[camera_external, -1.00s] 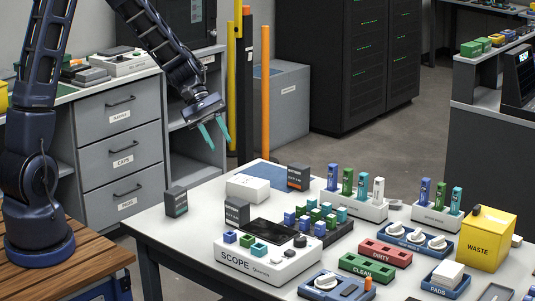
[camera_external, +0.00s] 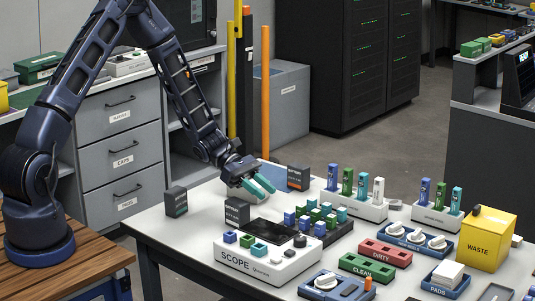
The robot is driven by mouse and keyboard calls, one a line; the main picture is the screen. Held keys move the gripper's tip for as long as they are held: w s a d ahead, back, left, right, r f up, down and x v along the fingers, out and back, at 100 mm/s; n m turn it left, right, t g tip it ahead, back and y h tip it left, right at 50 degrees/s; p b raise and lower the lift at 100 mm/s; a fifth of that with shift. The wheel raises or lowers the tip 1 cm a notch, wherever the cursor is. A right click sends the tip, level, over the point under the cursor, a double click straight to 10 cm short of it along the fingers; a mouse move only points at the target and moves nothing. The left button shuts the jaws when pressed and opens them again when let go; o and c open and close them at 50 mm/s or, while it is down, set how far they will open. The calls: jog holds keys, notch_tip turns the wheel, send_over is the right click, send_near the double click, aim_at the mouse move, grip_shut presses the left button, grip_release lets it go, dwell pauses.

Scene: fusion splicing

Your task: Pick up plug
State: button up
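Small coloured blocks that look like plugs stand in a black tray (camera_external: 334,236); they are blue (camera_external: 290,218), green (camera_external: 312,204) and teal (camera_external: 341,214). A blue (camera_external: 230,237), a green (camera_external: 247,240) and a teal block (camera_external: 259,250) also sit on the white SCOPE unit (camera_external: 290,265). I cannot tell which of these is the task's plug. My gripper (camera_external: 260,187) has teal fingers, apart and empty. It is over the far left part of the white table, behind the SCOPE unit and the tray, touching no block that I can see. It hides most of a white box there.
Dark boxes (camera_external: 176,202) (camera_external: 237,211) (camera_external: 299,178) stand near the gripper. Red DIRTY (camera_external: 385,254) and green CLEAN (camera_external: 367,267) trays and a yellow WASTE bin (camera_external: 487,240) are on the right.

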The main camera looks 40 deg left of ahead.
aim_at(290, 212)
jog(key=x, duration=1)
jog(key=shift+s+d+f, duration=0.15)
jog(key=shift+d, duration=0.25)
jog(key=shift+c, duration=0.2)
grip_shut()
